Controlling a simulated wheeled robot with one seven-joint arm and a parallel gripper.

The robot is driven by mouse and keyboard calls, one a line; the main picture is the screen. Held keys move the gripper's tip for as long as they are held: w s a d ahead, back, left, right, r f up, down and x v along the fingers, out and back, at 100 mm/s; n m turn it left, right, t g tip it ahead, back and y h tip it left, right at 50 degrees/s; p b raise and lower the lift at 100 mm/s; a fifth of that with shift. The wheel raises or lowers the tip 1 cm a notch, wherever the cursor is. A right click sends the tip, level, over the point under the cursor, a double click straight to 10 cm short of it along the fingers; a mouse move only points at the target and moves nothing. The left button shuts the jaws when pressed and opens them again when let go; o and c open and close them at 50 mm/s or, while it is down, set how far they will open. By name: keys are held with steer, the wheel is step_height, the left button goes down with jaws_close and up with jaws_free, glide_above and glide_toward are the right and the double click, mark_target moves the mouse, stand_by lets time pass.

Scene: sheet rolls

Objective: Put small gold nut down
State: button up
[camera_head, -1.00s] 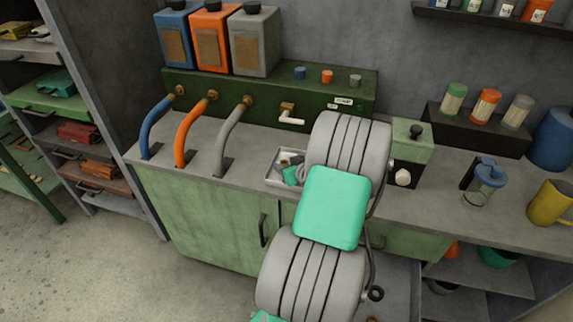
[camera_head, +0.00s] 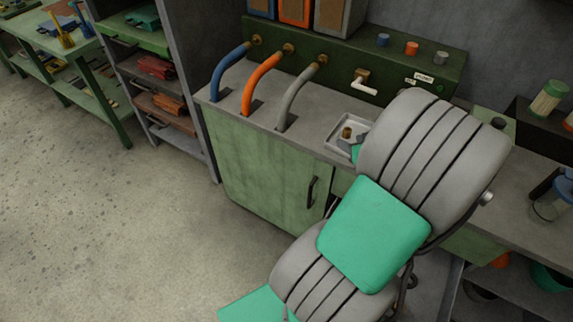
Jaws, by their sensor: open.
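The small gold nut (camera_head: 347,132) sits in a shallow light-grey tray (camera_head: 336,141) on the grey counter. My gripper (camera_head: 355,141) shows only in part, as grey and teal pieces over the right side of the tray. My own arm hides the rest of it. The gripper is open and close to the right of the nut. I cannot tell whether a finger touches the nut.
Blue, orange and grey hoses (camera_head: 262,85) curve down into the counter left of the tray. A green panel (camera_head: 320,74) with a tap (camera_head: 364,82) stands behind. Green cabinet doors (camera_head: 255,160) are below. The floor at left is clear.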

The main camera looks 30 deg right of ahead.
steer(key=w+a+n+g+y, duration=0.25)
steer(key=w+a, duration=0.25)
steer(key=a, duration=0.7)
steer(key=s+a+r+g, duration=0.2)
steer(key=s+a+r, duration=0.1)
steer(key=a, duration=0.7)
steer(key=s+a+r+g, duration=0.2)
steer(key=s+a, duration=0.3)
steer(key=a, duration=0.5)
steer(key=shift+s+a+r+g, duration=0.25)
steer(key=shift+r+g, duration=0.15)
steer(key=shift+g, duration=0.35)
steer(key=shift+c, duration=0.5)
